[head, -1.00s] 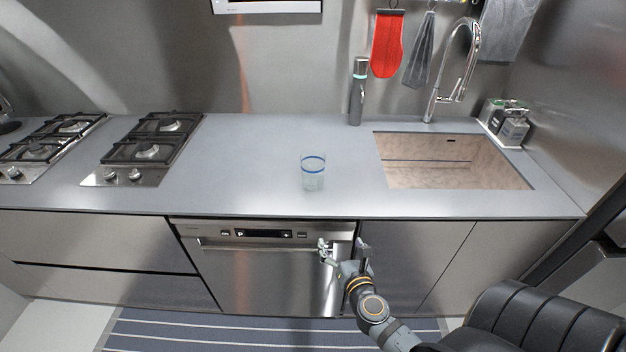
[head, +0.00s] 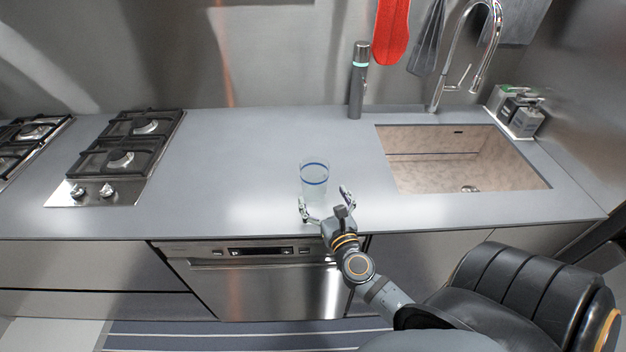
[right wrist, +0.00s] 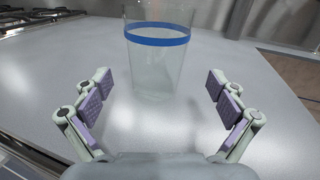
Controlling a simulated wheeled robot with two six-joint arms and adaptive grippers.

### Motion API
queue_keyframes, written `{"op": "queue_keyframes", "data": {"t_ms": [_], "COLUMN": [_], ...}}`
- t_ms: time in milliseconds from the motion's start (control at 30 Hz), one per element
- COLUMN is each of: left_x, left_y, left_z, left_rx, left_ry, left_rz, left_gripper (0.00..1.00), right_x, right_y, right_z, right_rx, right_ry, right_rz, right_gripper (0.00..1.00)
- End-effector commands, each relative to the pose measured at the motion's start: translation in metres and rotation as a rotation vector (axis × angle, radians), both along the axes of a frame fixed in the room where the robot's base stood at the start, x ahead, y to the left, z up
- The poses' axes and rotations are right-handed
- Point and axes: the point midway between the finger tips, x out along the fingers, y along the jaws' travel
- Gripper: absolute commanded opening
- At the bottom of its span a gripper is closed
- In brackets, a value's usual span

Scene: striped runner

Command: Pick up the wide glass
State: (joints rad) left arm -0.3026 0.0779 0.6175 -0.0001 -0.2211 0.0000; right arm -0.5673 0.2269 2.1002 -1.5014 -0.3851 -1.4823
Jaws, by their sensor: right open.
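The wide glass (head: 314,178) is clear with a blue band and stands upright on the grey counter, near its front edge. It also shows in the right wrist view (right wrist: 157,62), straight ahead and centred between the fingers, with its top cut off by the frame. My right gripper (head: 324,199) is open and empty, just in front of the glass and low over the counter. In the right wrist view its two padded fingers (right wrist: 163,98) are spread wider than the glass, with the glass beyond their tips. My left gripper is not in view.
A sink (head: 465,178) with a tall faucet lies to the right. A dark bottle (head: 358,82) stands behind the glass, near the wall. Gas burners (head: 120,160) are at the left. The counter (head: 235,165) around the glass is clear.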

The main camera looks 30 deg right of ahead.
Motion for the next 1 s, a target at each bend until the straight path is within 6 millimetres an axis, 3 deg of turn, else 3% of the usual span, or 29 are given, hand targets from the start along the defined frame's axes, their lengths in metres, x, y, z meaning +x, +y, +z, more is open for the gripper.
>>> {"op": "queue_keyframes", "data": {"t_ms": [100, 200, 367, 500, 633, 933, 1000], "left_x": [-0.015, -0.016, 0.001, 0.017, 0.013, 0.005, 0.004], "left_y": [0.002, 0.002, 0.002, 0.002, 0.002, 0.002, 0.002], "left_z": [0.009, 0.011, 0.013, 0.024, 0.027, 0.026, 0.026], "left_rx": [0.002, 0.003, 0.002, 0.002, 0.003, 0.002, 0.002], "left_ry": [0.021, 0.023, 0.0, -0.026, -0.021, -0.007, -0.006], "left_rz": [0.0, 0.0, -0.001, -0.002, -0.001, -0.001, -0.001], "left_gripper": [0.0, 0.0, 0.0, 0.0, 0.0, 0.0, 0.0], "right_x": [0.021, 0.03, 0.034, 0.056, 0.076, 0.083, 0.083], "right_y": [-0.005, -0.008, -0.009, -0.012, -0.016, -0.018, -0.018], "right_z": [0.004, 0.003, 0.002, 0.005, 0.003, 0.001, 0.001], "right_rx": [-0.001, 0.001, 0.002, 0.001, 0.0, 0.001, 0.001], "right_ry": [-0.002, -0.001, 0.0, -0.002, -0.002, 0.0, 0.0], "right_rz": [0.0, 0.001, 0.001, -0.001, 0.0, 0.001, 0.001], "right_gripper": [0.96, 0.96, 0.96, 0.96, 0.96, 0.96, 0.88]}}
